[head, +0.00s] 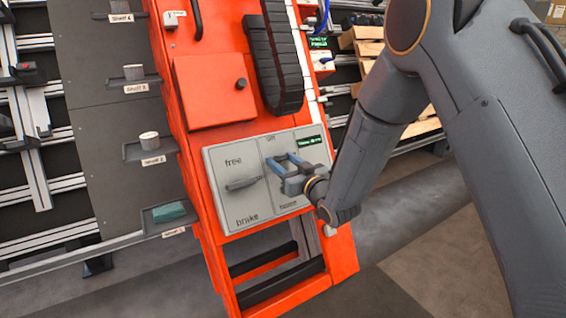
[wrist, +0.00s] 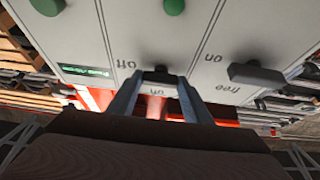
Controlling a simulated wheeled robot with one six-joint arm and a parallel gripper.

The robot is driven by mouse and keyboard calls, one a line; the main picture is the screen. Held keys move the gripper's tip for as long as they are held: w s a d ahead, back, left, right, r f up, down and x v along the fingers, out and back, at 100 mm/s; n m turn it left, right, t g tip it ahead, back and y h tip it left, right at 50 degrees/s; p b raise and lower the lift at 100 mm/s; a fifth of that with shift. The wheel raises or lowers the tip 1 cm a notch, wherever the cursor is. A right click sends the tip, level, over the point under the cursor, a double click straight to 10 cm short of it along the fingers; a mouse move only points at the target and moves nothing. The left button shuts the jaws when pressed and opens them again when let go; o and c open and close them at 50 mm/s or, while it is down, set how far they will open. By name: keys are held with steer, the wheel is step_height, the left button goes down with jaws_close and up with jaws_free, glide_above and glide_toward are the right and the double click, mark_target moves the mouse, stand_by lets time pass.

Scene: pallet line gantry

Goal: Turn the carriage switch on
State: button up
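My gripper (head: 290,165) is at the grey control panel (head: 222,166) on the orange gantry post. A wider dark handle (wrist: 257,76) sits to the right, between the "on" and "free" labels. In the head view a lever handle (head: 244,183) lies roughly level between "free" and "brake". No label reading "carriage" is legible.
A small green-lettered display (head: 309,141) is at the panel's upper right. Two green knobs, left (wrist: 47,5) and right (wrist: 174,6), show at the wrist view's top. A black cable chain (head: 272,60) hangs above the panel. Labelled shelves (head: 165,213) stand left.

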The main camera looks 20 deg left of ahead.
steer(key=c, duration=0.5)
steer(key=shift+m, duration=0.3)
steer(key=m+t+h+p, duration=0.1)
steer(key=m, duration=0.1)
steer(key=m+h+p, duration=0.1)
steer(key=m, duration=0.1)
steer(key=shift+s+a+r+t, duration=0.15)
steer(key=shift+s+t, duration=0.05)
steer(key=shift+t, duration=0.2)
steer(key=m+h+p, duration=0.1)
steer(key=m, duration=0.2)
steer(key=m+h+p, duration=0.1)
steer(key=m, duration=0.2)
steer(key=shift+s+a+t+h+p, duration=0.1)
steer(key=shift+t+h+p, duration=0.25)
steer(key=shift+t+h, duration=0.05)
steer(key=m+h+p, duration=0.1)
steer(key=m, duration=0.2)
steer(key=m+h+p, duration=0.1)
steer(key=m+h, duration=0.1)
steer(key=m, duration=0.1)
steer(key=shift+a+r+p, duration=0.1)
steer(key=shift+r+p, duration=0.1)
steer(key=shift+p, duration=0.2)
steer(key=shift+m+g+h+p, duration=0.4)
steer(key=shift+m+h+p, duration=0.1)
steer(key=shift+m, duration=0.7)
steer(key=shift+m+g+h+p, duration=0.4)
steer(key=shift+m+h, duration=0.1)
steer(key=shift+m, duration=0.7)
